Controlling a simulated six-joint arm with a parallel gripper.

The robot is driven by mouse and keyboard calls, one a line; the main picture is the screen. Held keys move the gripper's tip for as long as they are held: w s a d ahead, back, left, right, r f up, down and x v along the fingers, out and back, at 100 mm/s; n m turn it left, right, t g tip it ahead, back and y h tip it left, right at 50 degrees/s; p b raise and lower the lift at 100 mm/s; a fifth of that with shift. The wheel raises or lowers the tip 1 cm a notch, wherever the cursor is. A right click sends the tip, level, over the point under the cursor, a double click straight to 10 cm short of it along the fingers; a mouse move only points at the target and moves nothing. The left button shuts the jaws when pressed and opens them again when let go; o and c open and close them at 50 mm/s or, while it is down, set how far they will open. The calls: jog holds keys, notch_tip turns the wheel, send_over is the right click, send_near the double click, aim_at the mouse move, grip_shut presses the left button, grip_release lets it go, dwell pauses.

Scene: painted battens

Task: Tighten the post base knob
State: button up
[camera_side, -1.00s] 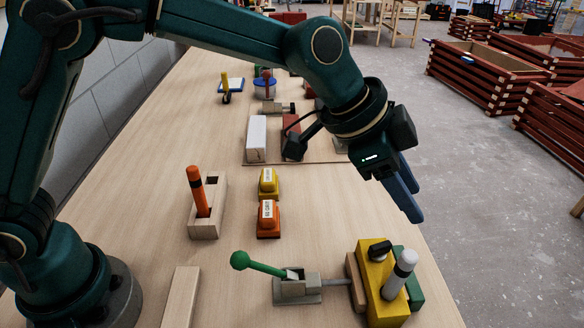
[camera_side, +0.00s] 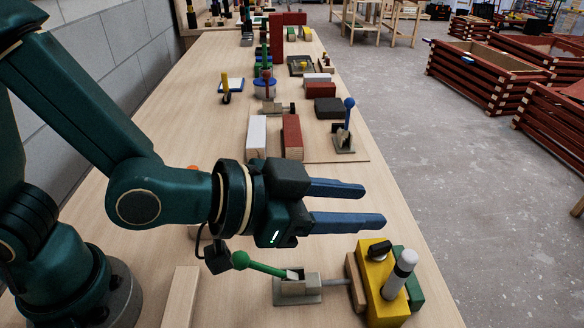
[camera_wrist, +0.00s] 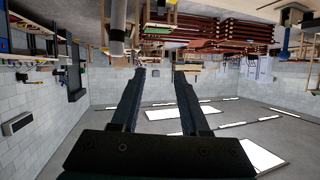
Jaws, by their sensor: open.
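A black knob (camera_side: 380,249) sits on top of a yellow post base (camera_side: 377,280) near the right table edge in the side view. A white post with a dark band (camera_side: 400,274) stands in this base, leaning slightly right. It also hangs from the top of the upside-down wrist view (camera_wrist: 117,25). My gripper (camera_side: 372,206) is open and empty, its blue fingers pointing right, apart from the knob and seemingly above and beyond it. In the wrist view the open fingers (camera_wrist: 159,71) frame only distant room. I cannot make out the knob there.
A green-handled clamp (camera_side: 265,265) presses toward the yellow base from the left, with a wooden block (camera_side: 354,281) between. A blue-handled clamp (camera_side: 346,132), red battens (camera_side: 292,137) and a white batten (camera_side: 256,137) lie farther back.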

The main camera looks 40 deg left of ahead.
send_near(378, 246)
jog(key=x, duration=0.4)
jog(key=shift+x, duration=2.5)
grip_shut()
